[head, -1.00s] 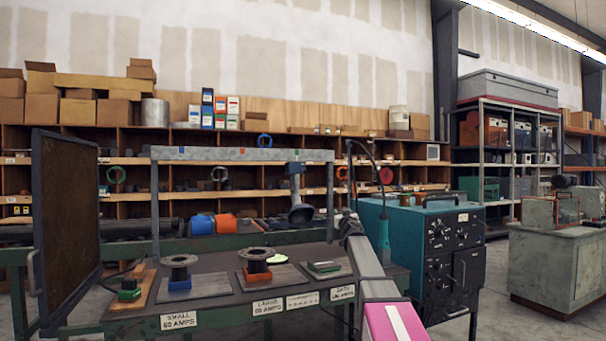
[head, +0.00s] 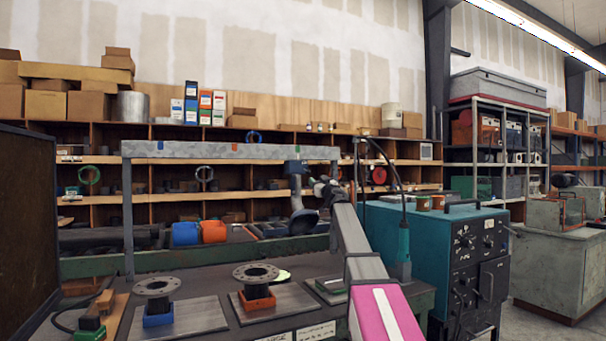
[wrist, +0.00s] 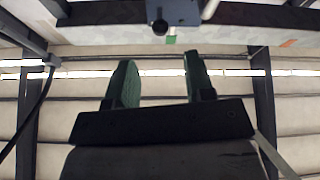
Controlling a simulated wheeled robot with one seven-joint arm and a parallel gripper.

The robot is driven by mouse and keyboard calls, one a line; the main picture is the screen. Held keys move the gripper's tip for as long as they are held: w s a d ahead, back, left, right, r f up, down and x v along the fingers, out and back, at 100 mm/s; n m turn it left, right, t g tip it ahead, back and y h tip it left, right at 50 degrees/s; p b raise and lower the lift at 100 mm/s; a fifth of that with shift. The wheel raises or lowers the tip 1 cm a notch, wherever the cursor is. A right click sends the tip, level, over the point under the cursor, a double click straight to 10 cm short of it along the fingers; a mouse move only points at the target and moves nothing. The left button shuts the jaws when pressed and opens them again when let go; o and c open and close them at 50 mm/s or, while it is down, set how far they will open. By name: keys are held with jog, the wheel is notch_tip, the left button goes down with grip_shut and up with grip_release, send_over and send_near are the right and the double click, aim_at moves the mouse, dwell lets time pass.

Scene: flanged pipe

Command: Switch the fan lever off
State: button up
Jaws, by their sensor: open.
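A grey overhead rail (head: 270,151) on posts crosses above the bench, with a blue mark and a red mark on its face. A hood (head: 303,222) hangs below its right part on a blue-grey slider. In the wrist view a dark block with a round knob (wrist: 160,27) sits at the rail's edge, near a green mark; I cannot tell for certain that it is the fan lever. My gripper (wrist: 160,78) is open and empty, its two green-padded fingers apart below the knob and not touching it. In the head view my gripper (head: 323,188) is small, beside the hood.
A teal welding machine (head: 440,250) stands to the right, with a cable and torch (head: 404,240) beside my arm. A dark panel (head: 25,220) stands at the left.

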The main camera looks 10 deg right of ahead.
jog(key=x, duration=1)
jog(key=shift+w+a+r, duration=0.15)
jog(key=shift+w, duration=0.2)
jog(key=shift+c, duration=0.3)
grip_shut()
